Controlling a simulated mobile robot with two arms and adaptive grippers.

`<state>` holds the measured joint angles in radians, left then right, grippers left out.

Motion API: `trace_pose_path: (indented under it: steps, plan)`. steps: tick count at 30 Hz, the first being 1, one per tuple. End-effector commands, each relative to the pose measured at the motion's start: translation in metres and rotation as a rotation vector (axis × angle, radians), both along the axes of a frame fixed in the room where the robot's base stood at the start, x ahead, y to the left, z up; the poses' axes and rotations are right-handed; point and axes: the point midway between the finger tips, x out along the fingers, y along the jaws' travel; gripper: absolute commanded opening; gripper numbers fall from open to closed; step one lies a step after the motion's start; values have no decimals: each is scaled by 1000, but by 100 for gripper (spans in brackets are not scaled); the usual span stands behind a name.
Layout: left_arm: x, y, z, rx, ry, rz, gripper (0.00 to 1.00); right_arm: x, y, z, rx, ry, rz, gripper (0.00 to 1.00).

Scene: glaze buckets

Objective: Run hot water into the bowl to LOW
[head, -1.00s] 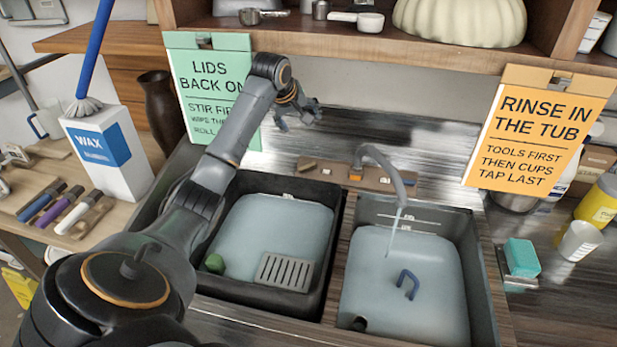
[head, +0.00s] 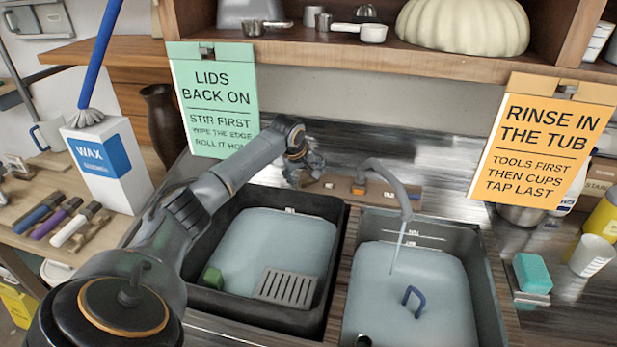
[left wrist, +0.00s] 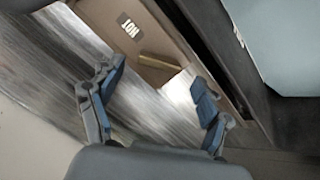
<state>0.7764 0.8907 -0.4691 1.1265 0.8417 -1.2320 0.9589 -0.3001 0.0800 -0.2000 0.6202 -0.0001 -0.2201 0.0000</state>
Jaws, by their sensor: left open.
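A curved grey tap (head: 392,180) runs a thin stream into the right basin (head: 474,262), which holds pale water below white marks on its far wall. A dark blue handle shape (head: 412,297) shows in that water. The tap stands on a brown ledge (head: 341,186). In the left wrist view, the ledge bears a HOT label (left wrist: 129,25) and a tan lever (left wrist: 159,63). My left gripper (head: 308,180) is at the ledge's left end, open. My right gripper is not seen.
A shelf (head: 350,55) overhangs the back. A green sign (head: 215,100) and orange sign (head: 541,140) hang from it. A teal sponge (head: 532,272) lies right.

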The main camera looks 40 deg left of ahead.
Motion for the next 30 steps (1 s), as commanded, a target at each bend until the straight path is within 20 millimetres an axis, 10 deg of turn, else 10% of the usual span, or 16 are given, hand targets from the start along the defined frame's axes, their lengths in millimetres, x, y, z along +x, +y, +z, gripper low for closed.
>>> trace_pose_path:
  steps: [19, 27, 30]
  plan:
    - [15, 5, -30, 1, 0, -1, 77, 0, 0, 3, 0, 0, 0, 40]
    - [15, 5, -30, 2, 0, 0, 24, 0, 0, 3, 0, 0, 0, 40]
    - [15, 5, -30, 2, 0, 0, 23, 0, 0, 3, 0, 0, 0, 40]
